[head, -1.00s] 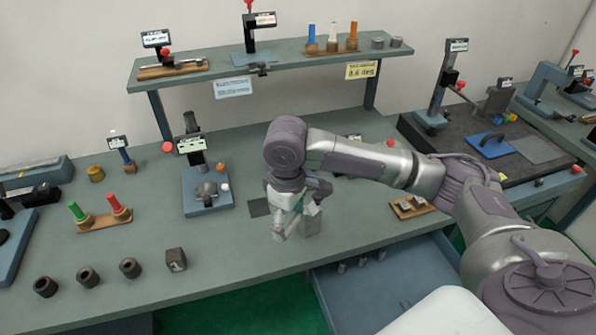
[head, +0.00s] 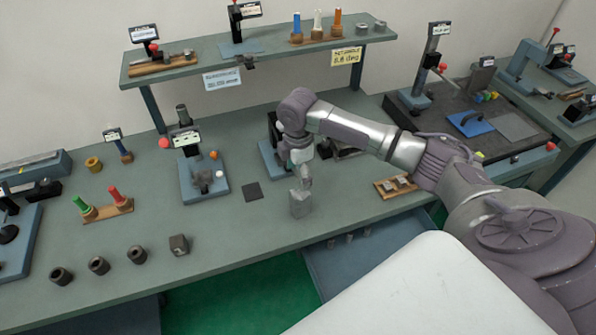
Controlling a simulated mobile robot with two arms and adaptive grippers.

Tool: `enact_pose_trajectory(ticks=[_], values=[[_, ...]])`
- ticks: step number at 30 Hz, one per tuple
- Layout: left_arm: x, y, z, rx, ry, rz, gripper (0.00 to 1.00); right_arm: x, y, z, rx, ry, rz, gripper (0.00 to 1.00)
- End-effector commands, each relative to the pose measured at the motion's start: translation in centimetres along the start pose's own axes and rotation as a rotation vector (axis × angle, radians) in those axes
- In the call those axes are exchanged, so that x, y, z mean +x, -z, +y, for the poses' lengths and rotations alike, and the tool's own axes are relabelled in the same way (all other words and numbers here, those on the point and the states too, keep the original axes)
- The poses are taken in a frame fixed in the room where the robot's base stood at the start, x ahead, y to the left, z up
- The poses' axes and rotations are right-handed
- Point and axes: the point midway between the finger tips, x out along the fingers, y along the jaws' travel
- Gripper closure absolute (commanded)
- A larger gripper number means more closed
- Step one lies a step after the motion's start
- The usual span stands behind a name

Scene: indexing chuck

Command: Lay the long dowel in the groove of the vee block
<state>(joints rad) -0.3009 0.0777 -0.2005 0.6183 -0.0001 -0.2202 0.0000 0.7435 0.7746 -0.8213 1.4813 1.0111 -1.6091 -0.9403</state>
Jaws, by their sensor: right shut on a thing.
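A grey block (head: 300,205), which looks like the vee block, stands on the bench near its front edge. Its groove is too small to make out clearly. My right gripper (head: 304,184) points down just above and behind the block, its fingertips close to the block's top. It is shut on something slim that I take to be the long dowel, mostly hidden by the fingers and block. I cannot tell whether the dowel touches the groove. My left gripper is not in view.
A dark square pad (head: 252,192) lies left of the block. A blue-based fixture (head: 272,160) stands behind my gripper. A wooden tray (head: 384,190) lies to the right. An open drawer (head: 330,270) juts out below the bench front. Several dark collars line the front left.

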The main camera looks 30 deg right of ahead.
Motion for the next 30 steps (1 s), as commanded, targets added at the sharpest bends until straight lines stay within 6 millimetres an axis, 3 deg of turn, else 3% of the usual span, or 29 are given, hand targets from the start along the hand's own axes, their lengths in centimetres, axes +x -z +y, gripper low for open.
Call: enact_pose_trajectory(ticks=[8, 21, 30], values=[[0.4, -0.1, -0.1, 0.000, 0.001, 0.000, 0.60, 0.8, -0.1, 0.0, 0.000, -0.002, -0.001, 0.60], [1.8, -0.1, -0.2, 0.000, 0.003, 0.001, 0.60, 4.5, -0.1, 0.0, 0.001, -0.002, -0.001, 0.60], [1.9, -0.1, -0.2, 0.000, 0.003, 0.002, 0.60, 5.0, -0.1, 0.0, 0.000, -0.002, -0.001, 0.60]])
